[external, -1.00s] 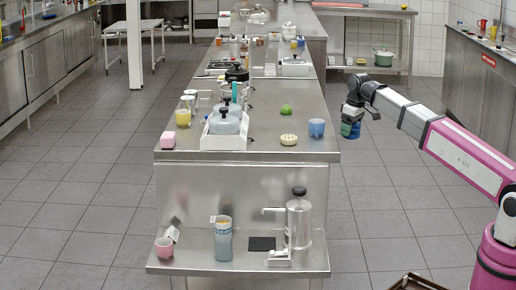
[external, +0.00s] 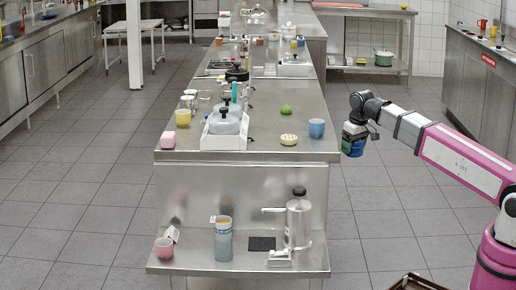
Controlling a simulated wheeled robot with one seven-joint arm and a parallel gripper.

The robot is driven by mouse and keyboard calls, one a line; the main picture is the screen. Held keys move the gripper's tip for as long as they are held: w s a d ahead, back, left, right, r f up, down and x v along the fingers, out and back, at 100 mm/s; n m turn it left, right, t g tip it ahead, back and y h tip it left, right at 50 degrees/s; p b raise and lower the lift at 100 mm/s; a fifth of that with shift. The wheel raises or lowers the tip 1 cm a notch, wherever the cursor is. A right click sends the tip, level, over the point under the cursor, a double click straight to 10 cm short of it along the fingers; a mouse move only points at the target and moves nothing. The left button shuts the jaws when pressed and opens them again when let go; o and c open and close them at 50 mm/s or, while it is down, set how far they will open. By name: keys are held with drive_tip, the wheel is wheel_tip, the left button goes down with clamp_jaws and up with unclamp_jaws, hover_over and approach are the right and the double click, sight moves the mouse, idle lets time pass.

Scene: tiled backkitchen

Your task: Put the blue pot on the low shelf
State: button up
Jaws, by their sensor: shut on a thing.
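My gripper (external: 354,132) points down and is shut on a small blue pot (external: 353,148), held in the air just right of the counter's front right corner. The pot shows some green near its top, and the fingers partly hide it. The low shelf (external: 200,262) is the steel ledge at the counter's near end, below and to the left of my gripper. The pot is apart from the shelf and the counter.
The shelf holds a pink pot (external: 164,247), a blue-grey tumbler (external: 223,243), a dark mat (external: 262,243) and a steel dispenser (external: 299,222). A blue cup (external: 316,128) stands on the counter (external: 262,155) near the gripper. The aisle floor on the right is mostly clear.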

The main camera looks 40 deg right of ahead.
drive_tip(key=w+d+r+m, duration=0.1)
drive_tip(key=w+d+r, duration=0.3)
drive_tip(key=w+r, duration=0.75)
drive_tip(key=w+a+r+n, duration=0.1)
drive_tip(key=w+a+r, duration=0.2)
drive_tip(key=w+a, duration=0.7)
drive_tip(key=w+a+r+n, duration=0.1)
drive_tip(key=w+a+r, duration=0.2)
drive_tip(key=w+a, duration=0.75)
hover_over(264, 117)
drive_tip(key=f, duration=0.4)
drive_tip(key=s+f, duration=0.1)
drive_tip(key=f, duration=0.1)
drive_tip(key=shift+a+f, duration=0.15)
drive_tip(key=shift+f, duration=2.1)
drive_tip(key=shift+f, duration=0.1)
drive_tip(key=o, duration=1.2)
drive_tip(key=shift+c, duration=0.2)
wheel_tip(264, 117, up, 12)
drive_tip(key=s, duration=0.1)
drive_tip(key=shift+s, duration=0.35)
